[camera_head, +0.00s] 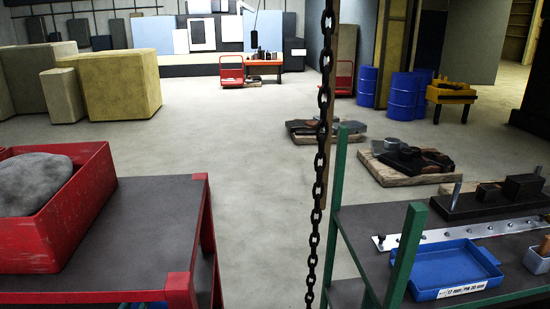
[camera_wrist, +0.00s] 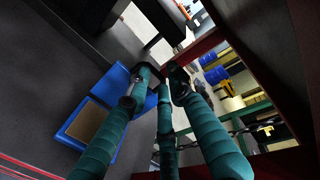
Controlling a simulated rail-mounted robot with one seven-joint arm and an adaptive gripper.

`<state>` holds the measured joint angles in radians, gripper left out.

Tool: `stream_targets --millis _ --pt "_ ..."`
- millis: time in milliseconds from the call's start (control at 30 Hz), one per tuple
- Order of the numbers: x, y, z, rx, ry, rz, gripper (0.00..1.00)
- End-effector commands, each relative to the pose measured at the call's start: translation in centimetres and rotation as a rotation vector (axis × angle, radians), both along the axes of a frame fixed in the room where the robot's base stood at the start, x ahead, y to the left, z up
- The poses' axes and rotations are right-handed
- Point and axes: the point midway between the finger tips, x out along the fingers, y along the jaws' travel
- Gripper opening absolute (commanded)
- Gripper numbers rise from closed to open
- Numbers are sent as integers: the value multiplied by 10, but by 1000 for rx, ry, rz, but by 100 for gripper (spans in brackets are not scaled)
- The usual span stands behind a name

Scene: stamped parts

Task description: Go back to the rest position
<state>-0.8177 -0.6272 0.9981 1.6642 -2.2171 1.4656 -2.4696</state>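My gripper (camera_wrist: 162,78) shows in the wrist view as three long teal fingers reaching up from the bottom edge. Gaps show between the fingertips and nothing is held, so it looks open. The fingertips appear in front of a dark grey surface and a blue object with a tan inner panel (camera_wrist: 86,122). I cannot tell from this view how far the tips are from them. My gripper is not visible in the head view.
In the head view, a red bin (camera_head: 88,208) holding a grey lump (camera_head: 32,183) stands on a red-framed table (camera_head: 140,215). A chain (camera_head: 320,150) hangs mid-view. A green-framed table (camera_head: 375,222) bears a blue tray (camera_head: 450,265). Floor between the tables is clear.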

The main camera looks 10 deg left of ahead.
Motion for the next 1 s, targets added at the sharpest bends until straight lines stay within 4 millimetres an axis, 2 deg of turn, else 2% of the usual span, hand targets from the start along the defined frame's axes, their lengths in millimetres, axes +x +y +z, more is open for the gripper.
stream_targets --millis 33,67,133,400,767,967,1000 --pt "7 0 -2 0 -1 -2 22" --pt "-3 1 -3 -3 -1 6 22" --pt "-11 -2 -5 -3 -1 4 22" --pt "-23 -5 -10 -1 0 1 22" --pt "-21 -5 -9 0 -1 -1 22" --pt "0 -2 -1 2 0 -5 22" --pt "-8 0 2 1 0 4 22"
